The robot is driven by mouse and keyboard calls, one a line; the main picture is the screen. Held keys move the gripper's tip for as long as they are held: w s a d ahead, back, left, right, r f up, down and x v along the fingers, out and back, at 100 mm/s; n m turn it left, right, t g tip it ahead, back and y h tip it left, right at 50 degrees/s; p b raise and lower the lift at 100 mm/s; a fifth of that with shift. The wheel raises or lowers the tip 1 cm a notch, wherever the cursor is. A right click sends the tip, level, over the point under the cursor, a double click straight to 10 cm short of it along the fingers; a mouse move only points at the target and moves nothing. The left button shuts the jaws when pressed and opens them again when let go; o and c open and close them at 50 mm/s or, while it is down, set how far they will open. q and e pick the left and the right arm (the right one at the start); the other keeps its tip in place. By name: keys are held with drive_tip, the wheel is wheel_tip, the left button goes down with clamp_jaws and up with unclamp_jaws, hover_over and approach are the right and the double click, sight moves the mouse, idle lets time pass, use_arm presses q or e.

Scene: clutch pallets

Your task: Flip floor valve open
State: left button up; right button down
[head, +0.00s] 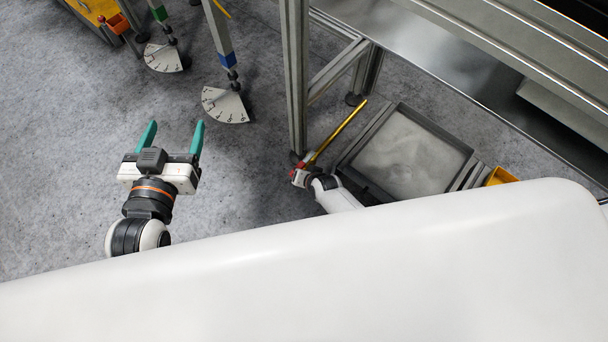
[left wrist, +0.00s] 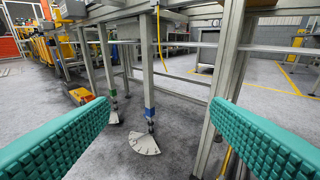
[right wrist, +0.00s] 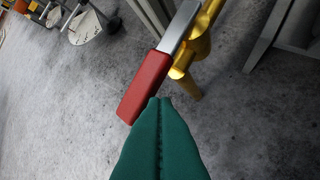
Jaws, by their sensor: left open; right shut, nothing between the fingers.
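The floor valve has a red-gripped lever (right wrist: 146,86) with a bare metal end, joined to a yellow pipe and valve body (right wrist: 190,70) in the right wrist view. In the head view the yellow pipe (head: 338,131) slants up from the floor, with a red part at its lower end by my right arm.
A metal frame post (head: 295,80) stands just behind the valve. A grey tray (head: 361,188) lies right of it, with a yellow bin (head: 500,177) beyond. Fan-shaped dial plates (head: 225,106) sit at table legs on the left. Floor around my left gripper is clear.

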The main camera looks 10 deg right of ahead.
drive_tip(key=shift+w+a, duration=0.1)
drive_tip(key=shift+a, duration=0.1)
drive_tip(key=shift+r, duration=0.1)
idle(0.4)
